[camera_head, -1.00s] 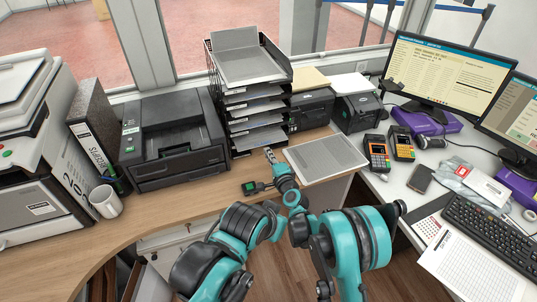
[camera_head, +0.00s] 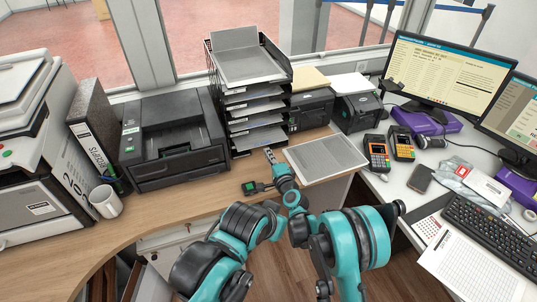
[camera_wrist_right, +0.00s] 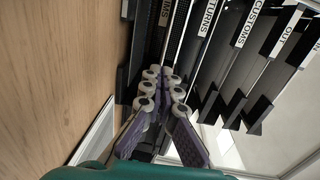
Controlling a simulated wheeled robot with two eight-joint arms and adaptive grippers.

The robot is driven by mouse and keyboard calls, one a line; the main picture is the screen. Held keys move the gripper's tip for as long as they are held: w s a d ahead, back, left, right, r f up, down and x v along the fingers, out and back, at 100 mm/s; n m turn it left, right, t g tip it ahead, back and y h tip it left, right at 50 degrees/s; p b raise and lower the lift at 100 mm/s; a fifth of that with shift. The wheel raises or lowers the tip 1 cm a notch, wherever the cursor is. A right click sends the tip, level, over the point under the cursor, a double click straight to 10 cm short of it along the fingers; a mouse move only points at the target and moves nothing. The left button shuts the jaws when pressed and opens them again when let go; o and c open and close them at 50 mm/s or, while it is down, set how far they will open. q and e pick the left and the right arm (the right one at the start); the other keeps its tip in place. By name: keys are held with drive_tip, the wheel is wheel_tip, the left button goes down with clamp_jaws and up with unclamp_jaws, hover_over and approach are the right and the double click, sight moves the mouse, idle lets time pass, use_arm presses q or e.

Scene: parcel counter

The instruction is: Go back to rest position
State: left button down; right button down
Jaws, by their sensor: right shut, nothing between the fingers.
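My right gripper (camera_head: 269,156) is at the front of the letter tray stack (camera_head: 262,85), just above the wooden counter (camera_head: 190,205). In the right wrist view the right gripper (camera_wrist_right: 163,78) has its purple-padded fingers drawn together, with nothing between them. The labelled dark tray fronts (camera_wrist_right: 240,30) rise just beyond and to the right of the fingertips. Whether the fingers touch the stack cannot be told. My teal arm links fill the bottom middle of the head view.
A black printer (camera_head: 170,135), binder (camera_head: 95,130) and white mug (camera_head: 105,201) stand left. Card terminals (camera_head: 377,152), monitors (camera_head: 447,72) and a keyboard (camera_head: 492,232) are right. The front counter strip is mostly clear.

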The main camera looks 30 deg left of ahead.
sight(261, 140)
drive_tip(key=shift+w+a, duration=0.1)
drive_tip(key=shift+a, duration=0.05)
drive_tip(key=shift+r+x, duration=0.2)
drive_tip(key=shift+x, duration=1.5)
drive_tip(key=shift+r+x, duration=0.15)
drive_tip(key=shift+x, duration=1.55)
drive_tip(key=v, duration=1.2)
drive_tip(key=shift+f, duration=0.2)
